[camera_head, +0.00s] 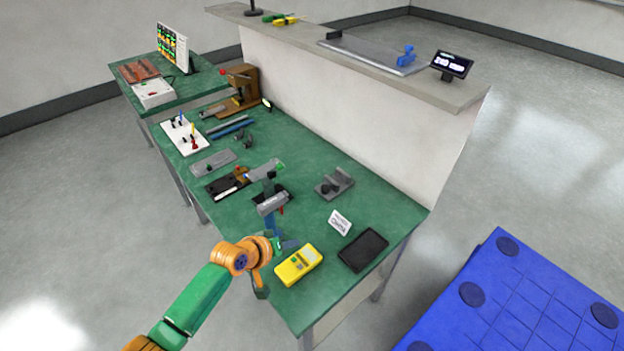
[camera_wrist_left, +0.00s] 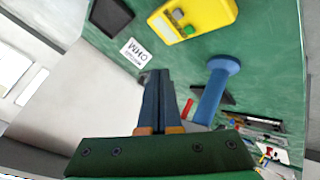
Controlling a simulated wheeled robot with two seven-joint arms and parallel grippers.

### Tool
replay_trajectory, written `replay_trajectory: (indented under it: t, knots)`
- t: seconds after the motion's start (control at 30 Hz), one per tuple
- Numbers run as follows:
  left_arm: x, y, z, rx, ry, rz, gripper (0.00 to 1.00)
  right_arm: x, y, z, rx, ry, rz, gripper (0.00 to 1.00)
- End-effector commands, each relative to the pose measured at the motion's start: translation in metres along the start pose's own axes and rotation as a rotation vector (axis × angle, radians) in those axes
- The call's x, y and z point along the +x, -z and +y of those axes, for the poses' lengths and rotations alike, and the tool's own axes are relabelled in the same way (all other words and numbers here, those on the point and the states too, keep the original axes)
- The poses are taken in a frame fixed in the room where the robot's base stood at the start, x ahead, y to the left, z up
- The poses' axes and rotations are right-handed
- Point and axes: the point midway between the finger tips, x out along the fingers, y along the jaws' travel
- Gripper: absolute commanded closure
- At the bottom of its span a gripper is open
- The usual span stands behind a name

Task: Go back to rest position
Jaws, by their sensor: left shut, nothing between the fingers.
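My left arm comes in from the lower left in the head view, with a green forearm and an orange wrist. My left gripper (camera_head: 288,244) is over the near part of the green workbench (camera_head: 325,283), beside the yellow handheld meter (camera_head: 299,264). In the left wrist view my left gripper (camera_wrist_left: 160,74) shows its two dark fingers together, with nothing held between them. A blue post (camera_wrist_left: 215,88) stands to the right of the fingers there; whether they touch it is not clear. My right gripper is not in view.
A black tray (camera_head: 363,250) and a white sign card (camera_head: 340,222) lie near the bench's right end. A grey fixture (camera_head: 334,184) stands behind them. Further left are a black tool holder (camera_head: 228,184) and a white board (camera_head: 184,135). A blue pallet (camera_head: 520,300) stands at lower right.

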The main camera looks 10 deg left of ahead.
Motion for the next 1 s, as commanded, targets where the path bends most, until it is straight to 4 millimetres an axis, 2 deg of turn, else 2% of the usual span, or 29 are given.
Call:
replay_trajectory:
  t: [0.07,0.17,0.2,0.3,0.4,0.6,0.77,0.8,1.0]
  knots:
    - [-0.003,-0.013,0.002,0.03,0.004,-0.024,1.0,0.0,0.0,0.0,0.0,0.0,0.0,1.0]
    - [-0.018,-0.051,0.005,0.144,0.03,-0.094,1.0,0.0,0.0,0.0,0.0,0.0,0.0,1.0]
    - [-0.027,-0.068,0.004,0.198,0.048,-0.126,1.0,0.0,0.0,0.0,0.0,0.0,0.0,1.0]
    - [-0.054,-0.099,-0.002,0.312,0.102,-0.191,1.0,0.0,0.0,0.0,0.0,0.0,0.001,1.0]
    - [-0.081,-0.12,-0.011,0.394,0.16,-0.242,1.0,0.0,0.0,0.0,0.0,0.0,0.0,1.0]
    - [-0.135,-0.147,-0.031,0.492,0.28,-0.33,1.0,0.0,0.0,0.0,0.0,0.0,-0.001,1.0]
    - [-0.175,-0.16,-0.046,0.531,0.37,-0.395,1.0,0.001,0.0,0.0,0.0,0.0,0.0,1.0]
    - [-0.162,-0.166,-0.053,0.531,0.368,-0.401,1.0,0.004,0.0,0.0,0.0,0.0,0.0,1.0]
    - [-0.119,-0.192,-0.079,0.528,0.369,-0.43,1.0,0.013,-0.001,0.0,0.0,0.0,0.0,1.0]
